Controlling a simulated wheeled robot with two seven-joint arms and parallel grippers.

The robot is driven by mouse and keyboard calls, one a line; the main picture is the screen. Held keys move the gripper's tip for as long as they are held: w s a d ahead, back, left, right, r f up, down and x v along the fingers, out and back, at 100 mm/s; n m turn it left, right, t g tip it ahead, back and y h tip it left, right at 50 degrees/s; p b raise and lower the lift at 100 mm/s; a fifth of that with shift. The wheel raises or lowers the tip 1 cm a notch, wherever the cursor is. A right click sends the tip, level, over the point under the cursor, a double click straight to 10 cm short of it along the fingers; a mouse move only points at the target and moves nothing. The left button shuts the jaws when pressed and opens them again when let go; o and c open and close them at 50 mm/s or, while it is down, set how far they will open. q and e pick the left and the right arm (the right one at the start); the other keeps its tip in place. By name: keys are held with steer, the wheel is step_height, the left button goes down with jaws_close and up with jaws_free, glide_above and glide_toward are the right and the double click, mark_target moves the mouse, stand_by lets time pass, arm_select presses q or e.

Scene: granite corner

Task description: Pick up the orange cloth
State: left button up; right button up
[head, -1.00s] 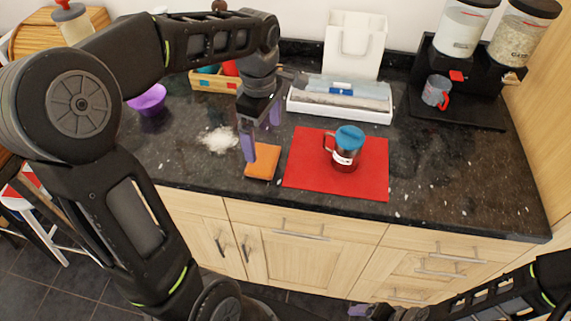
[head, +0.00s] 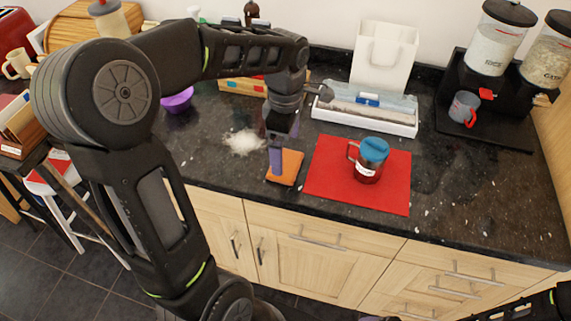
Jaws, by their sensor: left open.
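The orange cloth (head: 289,168) is a small folded pad lying flat on the dark granite counter near its front edge, left of a red mat. My left gripper (head: 281,153) points down over the cloth, with its purple finger in front of part of it. The left gripper is open with nothing held in it. I cannot tell whether the fingertip touches the cloth. Only a piece of my right arm shows at the bottom right corner; its gripper is out of view.
White powder (head: 243,142) lies left of the cloth. A purple bowl (head: 177,100) stands further left. A white tray (head: 364,120) lies behind the mat. A black dispenser stand (head: 483,128) is at right.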

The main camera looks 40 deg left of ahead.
mark_target(286, 163)
arm_select(q)
steer(key=shift+f, duration=0.4)
step_height(286, 163, down, 4)
steer(key=shift+f+p, duration=0.25)
steer(key=shift+p, duration=0.5)
steer(key=shift+c, duration=0.4)
steer(key=shift+w, duration=0.1)
steer(key=c, duration=1)
steer(key=shift+r, duration=0.15)
step_height(286, 163, up, 10)
steer(key=shift+f+b, duration=0.1)
steer(key=shift+b, duration=0.65)
